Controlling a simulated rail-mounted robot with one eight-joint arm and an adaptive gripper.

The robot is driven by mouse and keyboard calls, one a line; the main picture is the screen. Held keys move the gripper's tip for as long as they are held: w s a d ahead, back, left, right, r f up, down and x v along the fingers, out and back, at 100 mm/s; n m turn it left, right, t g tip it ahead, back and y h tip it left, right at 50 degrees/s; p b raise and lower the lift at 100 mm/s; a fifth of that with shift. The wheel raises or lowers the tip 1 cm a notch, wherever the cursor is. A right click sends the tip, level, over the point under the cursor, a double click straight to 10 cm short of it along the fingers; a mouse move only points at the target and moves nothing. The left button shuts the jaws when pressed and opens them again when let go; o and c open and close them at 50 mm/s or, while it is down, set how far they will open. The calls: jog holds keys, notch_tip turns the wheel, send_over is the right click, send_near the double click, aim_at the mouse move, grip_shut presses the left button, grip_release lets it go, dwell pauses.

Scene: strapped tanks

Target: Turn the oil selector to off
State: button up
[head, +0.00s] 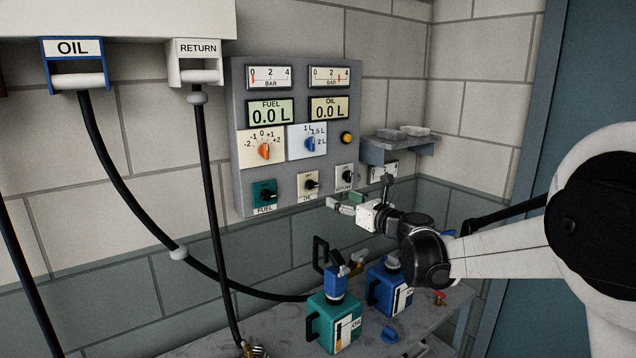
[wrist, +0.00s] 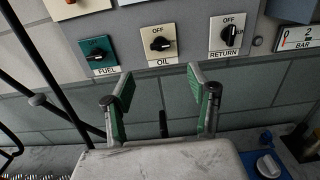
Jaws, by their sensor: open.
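The oil selector (wrist: 160,44) is a black knob on a cream plate with OFF at its top and OIL below. In the wrist view its grip bar lies roughly sideways, not up at OFF. The head view shows it small, low on the grey panel (head: 309,184). My gripper (wrist: 160,92) is open and empty, with two green-padded fingers apart. In the wrist view the fingers are below the oil plate, one to each side, and do not touch the knob. In the head view my gripper (head: 345,202) is at the panel's lower right.
The fuel selector (wrist: 96,50) on a green plate is left of the oil selector; the return selector (wrist: 230,34) is right. A shelf (head: 398,146) juts out right of the panel. Teal (head: 335,325) and blue (head: 389,290) cans stand on the bench below. Hoses hang at left.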

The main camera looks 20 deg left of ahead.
aim_at(313, 185)
jog(key=p+x, duration=0.2)
jog(key=x, duration=1.2)
jog(key=shift+s, duration=0.1)
jog(key=c, duration=1.1)
jog(key=shift+f, duration=0.1)
jog(key=shift+c, duration=0.2)
